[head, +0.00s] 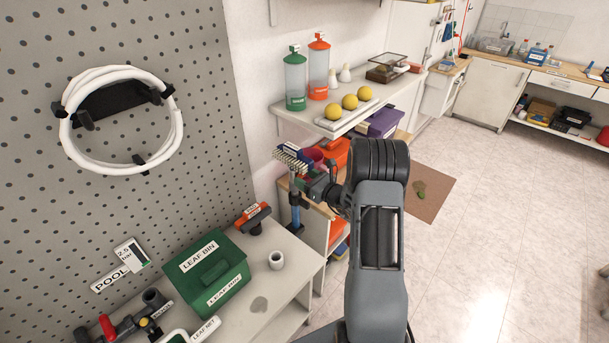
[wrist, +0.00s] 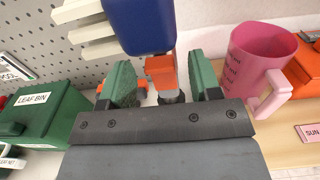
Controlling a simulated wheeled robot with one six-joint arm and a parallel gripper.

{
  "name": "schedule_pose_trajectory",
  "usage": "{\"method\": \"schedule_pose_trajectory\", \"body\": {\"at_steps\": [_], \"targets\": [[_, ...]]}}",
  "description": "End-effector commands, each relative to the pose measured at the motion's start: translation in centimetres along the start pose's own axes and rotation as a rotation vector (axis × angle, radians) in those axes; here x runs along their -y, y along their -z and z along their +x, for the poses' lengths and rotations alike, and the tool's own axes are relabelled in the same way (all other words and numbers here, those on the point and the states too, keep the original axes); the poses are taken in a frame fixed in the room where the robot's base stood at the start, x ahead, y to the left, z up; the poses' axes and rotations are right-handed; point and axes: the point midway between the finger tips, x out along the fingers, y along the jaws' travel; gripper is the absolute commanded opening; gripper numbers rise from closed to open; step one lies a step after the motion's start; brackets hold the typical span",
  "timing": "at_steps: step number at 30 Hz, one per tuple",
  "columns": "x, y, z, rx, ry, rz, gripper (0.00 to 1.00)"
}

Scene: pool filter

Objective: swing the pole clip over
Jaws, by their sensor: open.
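A pole (head: 294,187) stands upright at the right end of the bench, grey above and blue below, with a blue brush head (head: 291,158) on top. In the wrist view the blue brush head (wrist: 140,22) with its pale bristles fills the top. Just below it is an orange block (wrist: 160,70) with a dark round part under it; I cannot tell for sure whether this is the pole clip. My gripper (wrist: 163,82) is open, with one green-padded finger on each side of the orange block. Contact is not clear. In the head view my gripper (head: 310,187) is beside the pole, partly hidden.
A pink mug (wrist: 262,62) stands close to the right finger. A green leaf bin (head: 210,277), an orange-and-black handled item (head: 253,218) and a white cup (head: 276,260) are on the bench. A shelf (head: 335,130) with bottles and yellow balls is behind.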

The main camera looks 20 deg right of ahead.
Motion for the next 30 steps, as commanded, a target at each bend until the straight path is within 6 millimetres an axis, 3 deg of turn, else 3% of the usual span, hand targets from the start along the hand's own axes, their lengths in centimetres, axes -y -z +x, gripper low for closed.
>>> {"method": "schedule_pose_trajectory", "body": {"at_steps": [14, 30], "targets": [[-0.03, 0.02, 0.99, 0.0, 0.0, 0.001, 0.57], [0.38, 0.01, 0.79, 0.001, 0.002, 0.0, 0.08]]}}
